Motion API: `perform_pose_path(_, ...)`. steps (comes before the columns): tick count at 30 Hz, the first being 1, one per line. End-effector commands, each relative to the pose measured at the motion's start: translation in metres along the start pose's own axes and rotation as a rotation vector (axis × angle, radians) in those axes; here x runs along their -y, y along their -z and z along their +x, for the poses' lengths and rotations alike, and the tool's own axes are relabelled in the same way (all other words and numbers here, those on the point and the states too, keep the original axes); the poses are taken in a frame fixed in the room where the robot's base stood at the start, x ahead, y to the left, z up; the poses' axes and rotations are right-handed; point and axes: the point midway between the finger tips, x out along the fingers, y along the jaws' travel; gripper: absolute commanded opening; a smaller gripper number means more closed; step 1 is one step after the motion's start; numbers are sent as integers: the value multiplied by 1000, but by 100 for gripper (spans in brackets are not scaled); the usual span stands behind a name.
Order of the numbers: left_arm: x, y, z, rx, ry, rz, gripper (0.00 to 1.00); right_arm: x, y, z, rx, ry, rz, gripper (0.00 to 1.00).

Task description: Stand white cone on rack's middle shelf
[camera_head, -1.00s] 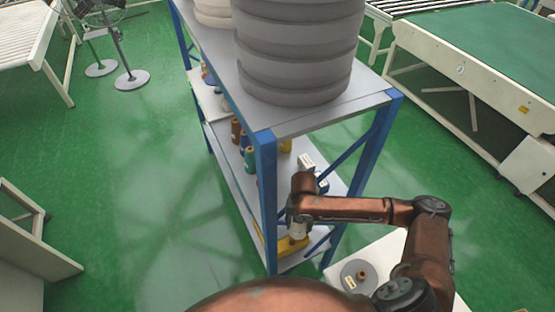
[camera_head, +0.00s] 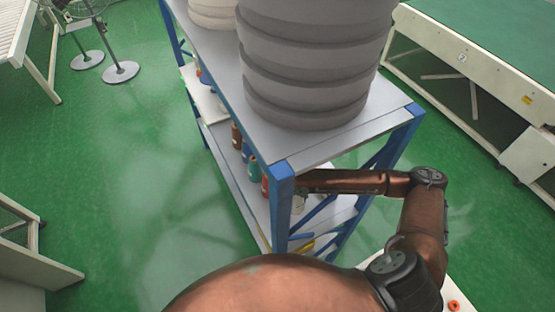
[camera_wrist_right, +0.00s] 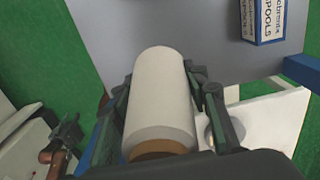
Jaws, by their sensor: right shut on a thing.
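The white cone (camera_wrist_right: 160,95) fills the middle of the wrist view, with a brown end nearest the camera. My right gripper (camera_wrist_right: 161,82) is shut on it, one finger on each side. In the head view my right arm reaches into the near end of the blue-framed rack (camera_head: 281,215), below its top shelf. The gripper is mostly hidden there behind the corner post; a bit of the white cone (camera_head: 298,204) shows beside the post. A grey shelf surface (camera_wrist_right: 215,45) lies beyond the cone in the wrist view. I cannot tell the cone's height above it.
A printed box (camera_wrist_right: 265,20) stands on that shelf. Several coloured spools (camera_head: 253,168) line the rack's left side. A large ribbed grey stack (camera_head: 315,65) sits on the top shelf. A blue rack bar (camera_wrist_right: 302,74) lies right of the gripper.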

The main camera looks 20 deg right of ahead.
Motion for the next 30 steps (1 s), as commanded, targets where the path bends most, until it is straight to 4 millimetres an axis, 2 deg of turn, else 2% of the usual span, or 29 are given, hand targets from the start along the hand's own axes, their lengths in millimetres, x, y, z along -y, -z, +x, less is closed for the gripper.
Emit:
perform_pose_path(2,0,1,0,-1,0,0,40,0,0,2,-1,0,-3,9)
perform_pose_path(5,0,-1,-2,2,0,0,40,0,2,15,-5,-1,-3,9)
perform_pose_path(10,-2,-21,-8,26,-2,-5,40,-1,1,46,-4,0,-4,9)
perform_pose_path(16,-4,-42,-10,53,-3,-10,40,0,0,64,0,0,-4,9)
perform_pose_path(20,-3,-36,-12,46,-3,-9,40,0,1,77,-1,0,-3,9)
perform_pose_path(24,-1,-17,-13,23,-1,-5,40,0,1,97,-1,1,-2,9)
perform_pose_path(27,0,-6,-13,8,-1,-3,40,0,0,100,2,1,-4,9)
perform_pose_path(30,0,-5,-12,6,0,-3,40,1,0,100,2,1,-4,9)
